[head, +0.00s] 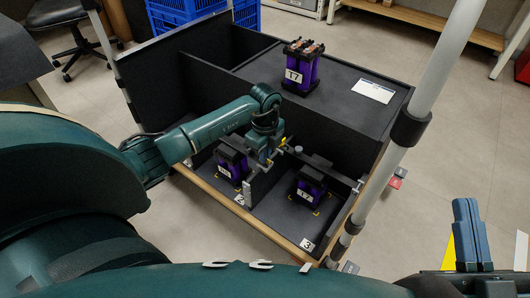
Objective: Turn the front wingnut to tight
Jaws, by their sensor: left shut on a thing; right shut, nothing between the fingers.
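My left gripper (265,161) reaches in over the dark divider between the two front compartments of the black cabinet. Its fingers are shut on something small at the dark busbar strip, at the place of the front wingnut. The wingnut itself is hidden by the fingers, and its angle cannot be told. A small grey knob (298,148) shows just right of the gripper. My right gripper (468,235) is shut and empty at the lower right, outside the cabinet and far from the wingnut.
Purple-and-black battery modules stand in the left bay (231,166) and right bay (310,188). Another module marked T7 (299,68) stands on the cabinet top beside a white card (373,91). A grey post (437,75) rises at the right. Blue crates (180,14) are behind.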

